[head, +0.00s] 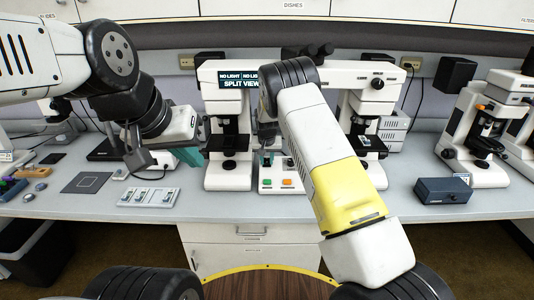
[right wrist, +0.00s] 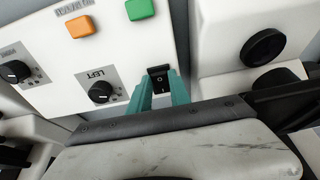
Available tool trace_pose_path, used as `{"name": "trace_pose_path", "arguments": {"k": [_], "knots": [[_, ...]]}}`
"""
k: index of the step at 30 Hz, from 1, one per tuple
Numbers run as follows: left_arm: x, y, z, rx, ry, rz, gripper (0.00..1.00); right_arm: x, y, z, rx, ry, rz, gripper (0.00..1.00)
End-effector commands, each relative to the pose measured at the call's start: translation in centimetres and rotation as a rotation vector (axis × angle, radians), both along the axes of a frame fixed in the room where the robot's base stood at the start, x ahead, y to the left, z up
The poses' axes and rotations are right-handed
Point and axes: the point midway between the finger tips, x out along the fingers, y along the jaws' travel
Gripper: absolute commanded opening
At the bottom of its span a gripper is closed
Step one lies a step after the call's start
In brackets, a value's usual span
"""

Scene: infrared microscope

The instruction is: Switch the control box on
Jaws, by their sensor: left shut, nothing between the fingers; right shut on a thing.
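The white control box (head: 278,187) stands on the bench between the two microscope columns, partly hidden by my right arm. The right wrist view shows its panel (right wrist: 60,65) close up, with an orange button (right wrist: 83,27), a green button (right wrist: 140,9), two black knobs and a black rocker switch (right wrist: 159,79). My right gripper's teal fingers (right wrist: 160,92) are shut on the rocker switch, one finger on each side. In the head view the right gripper (head: 267,157) is mostly hidden behind its arm. My left gripper (head: 191,156) is shut and empty, left of the left microscope column.
The twin microscope (head: 228,172) flanks the control box closely; its display (head: 238,79) reads NO LIGHT twice and SPLIT VIEW. A slide holder (head: 148,197) and dark mat (head: 87,183) lie at left. A blue-grey box (head: 443,191) stands at right. The front bench strip is mostly clear.

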Motion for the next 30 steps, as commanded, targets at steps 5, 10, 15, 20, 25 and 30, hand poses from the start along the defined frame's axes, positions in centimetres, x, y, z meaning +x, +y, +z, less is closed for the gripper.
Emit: {"name": "trace_pose_path", "arguments": {"k": [5,10,15,20,25,30], "knots": [[0.00,0.00,0.00,0.000,0.000,0.000,0.00,0.43,0.02,0.12,0.001,0.077,-0.001,0.00],[0.00,0.00,0.00,0.000,0.000,0.000,0.00,0.56,0.04,0.25,0.001,0.152,0.000,0.00],[0.00,0.00,0.00,0.000,0.000,0.000,0.00,0.52,0.01,0.35,0.001,0.178,0.000,0.00],[0.00,0.00,0.00,0.000,0.000,0.000,0.00,0.51,0.02,0.40,0.001,0.178,0.000,0.00],[0.00,0.00,0.00,0.000,0.000,0.000,0.00,0.51,0.02,0.42,0.000,0.177,0.000,0.41],[0.00,0.00,0.00,0.000,0.000,0.000,0.00,0.50,0.00,0.36,0.000,0.177,0.000,0.45]]}}
